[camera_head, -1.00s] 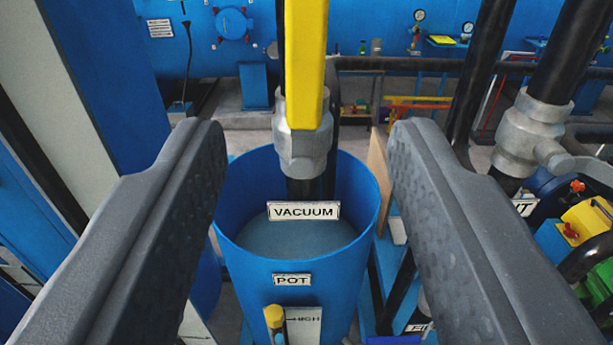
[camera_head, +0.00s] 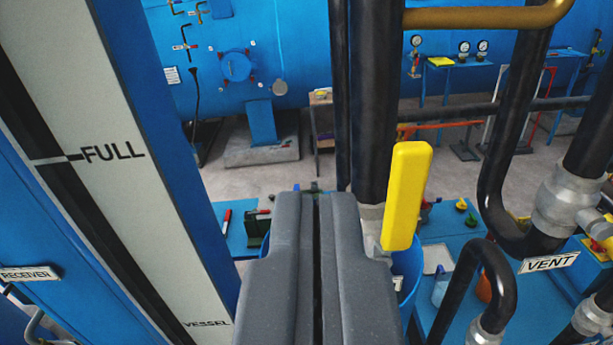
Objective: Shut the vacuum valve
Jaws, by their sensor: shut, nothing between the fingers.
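The vacuum valve's yellow lever handle (camera_head: 408,190) stands just right of centre. It is near upright in the picture and leans slightly right at its top. Part of the grey metal valve body (camera_head: 370,218) shows behind it on the black vertical pipe (camera_head: 376,110). My gripper (camera_head: 316,196) is shut and empty at the lower middle, left of the handle. My fingers hide the lower valve body and most of the blue pot (camera_head: 410,262). I cannot tell whether the right finger touches the handle. The VACUUM label is not visible.
A pale panel marked FULL (camera_head: 90,150) and a blue column rise at left. Black pipes and the VENT label (camera_head: 548,263) are at right. A brass pipe (camera_head: 490,16) crosses at upper right. Open floor shows behind, before a large blue vessel (camera_head: 300,60).

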